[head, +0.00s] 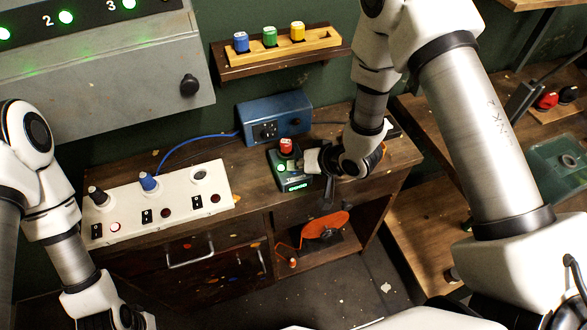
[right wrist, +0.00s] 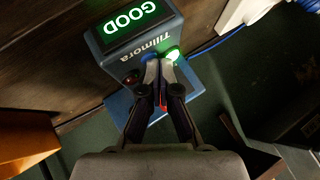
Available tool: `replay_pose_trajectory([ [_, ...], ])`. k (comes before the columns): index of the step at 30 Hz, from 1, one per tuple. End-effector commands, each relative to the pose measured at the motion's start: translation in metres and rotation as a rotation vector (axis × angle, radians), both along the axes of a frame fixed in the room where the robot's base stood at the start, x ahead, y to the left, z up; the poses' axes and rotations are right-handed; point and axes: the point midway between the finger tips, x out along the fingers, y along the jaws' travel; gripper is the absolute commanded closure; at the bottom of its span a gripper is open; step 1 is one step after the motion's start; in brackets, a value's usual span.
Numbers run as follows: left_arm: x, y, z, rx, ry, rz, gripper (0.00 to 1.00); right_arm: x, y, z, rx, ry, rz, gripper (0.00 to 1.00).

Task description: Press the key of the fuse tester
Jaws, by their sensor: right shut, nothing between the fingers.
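The fuse tester (head: 290,172) is a small dark teal box on the wooden bench, with a red fuse (head: 286,146) upright on top. In the right wrist view its display (right wrist: 131,25) reads GOOD in green, and a green lamp (right wrist: 173,55) is lit beside a dark red one (right wrist: 132,80). My right gripper (head: 310,160) is shut and empty at the tester's face. In the right wrist view its fingertips (right wrist: 159,66) cover most of a blue key (right wrist: 147,53); contact cannot be told. My left gripper (head: 118,318) is partly cut off at the lower left.
A blue socket box (head: 272,118) stands behind the tester. A white switch panel (head: 160,203) lies to its left, with a blue cable (head: 195,138). Blue, green and yellow fuses sit in a wooden rack (head: 275,53) on the wall shelf. A grey cabinet (head: 110,85) hangs upper left.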

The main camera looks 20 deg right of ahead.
Motion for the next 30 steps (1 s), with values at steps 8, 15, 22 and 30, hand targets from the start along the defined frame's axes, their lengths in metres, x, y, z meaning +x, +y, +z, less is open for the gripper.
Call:
replay_pose_trajectory([
  [8,0.0,0.0,0.002,0.0,0.0,0.0,1.0,0.0,0.0,0.002,0.0,0.001,0.001,1.0],
  [15,0.0,0.0,0.015,0.0,0.0,0.0,1.0,0.0,0.0,0.016,0.0,0.0,0.0,1.0],
  [22,0.0,0.0,0.016,0.0,0.0,0.0,1.0,0.0,0.0,0.017,0.0,0.0,0.0,1.0],
  [30,0.0,0.0,0.024,0.0,0.0,0.0,1.0,0.0,0.0,0.027,0.0,0.0,0.0,1.0],
])
